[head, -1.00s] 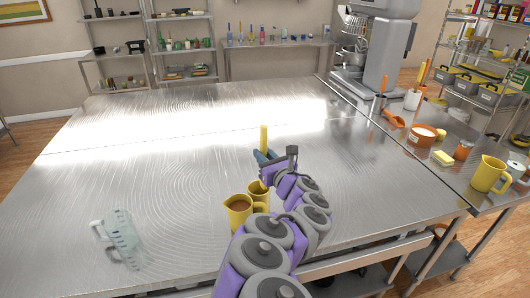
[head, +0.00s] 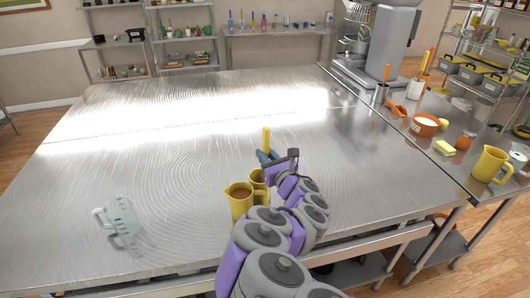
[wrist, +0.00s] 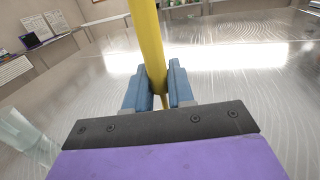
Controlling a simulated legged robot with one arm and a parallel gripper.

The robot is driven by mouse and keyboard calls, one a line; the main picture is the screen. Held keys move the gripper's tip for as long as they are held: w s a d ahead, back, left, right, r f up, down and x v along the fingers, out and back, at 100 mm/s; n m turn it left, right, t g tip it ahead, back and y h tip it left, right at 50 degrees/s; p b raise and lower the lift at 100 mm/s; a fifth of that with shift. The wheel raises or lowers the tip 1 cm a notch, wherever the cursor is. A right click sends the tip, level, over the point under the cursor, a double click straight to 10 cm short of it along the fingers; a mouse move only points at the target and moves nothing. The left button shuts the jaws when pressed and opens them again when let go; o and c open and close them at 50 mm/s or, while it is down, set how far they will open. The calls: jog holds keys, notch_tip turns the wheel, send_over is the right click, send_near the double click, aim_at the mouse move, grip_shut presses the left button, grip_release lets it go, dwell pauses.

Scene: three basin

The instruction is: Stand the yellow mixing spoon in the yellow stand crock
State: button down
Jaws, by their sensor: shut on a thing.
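The yellow mixing spoon (head: 266,139) is held upright in my gripper (head: 268,157), its thick yellow part pointing up. In the wrist view the spoon (wrist: 147,35) passes between the blue fingers of my gripper (wrist: 158,88), which are shut on its thinner part. A yellow vessel (head: 258,179), which looks like the stand crock, stands on the steel table just below my gripper in the head view. It is partly hidden by a yellow jug and my arm. The spoon's lower end is hidden, so I cannot tell whether it is over or inside the crock.
A yellow jug (head: 241,204) with brown contents stands close beside the crock. A clear measuring jug (head: 121,222) is at the left of the steel table (head: 180,150). The side counter holds an orange pot (head: 424,125) and another yellow jug (head: 490,164). The table's middle is clear.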

jog(key=shift+d+f, duration=0.1)
jog(key=shift+f, duration=2.2)
jog(key=c, duration=0.9)
grip_release()
jog(key=v, duration=0.3)
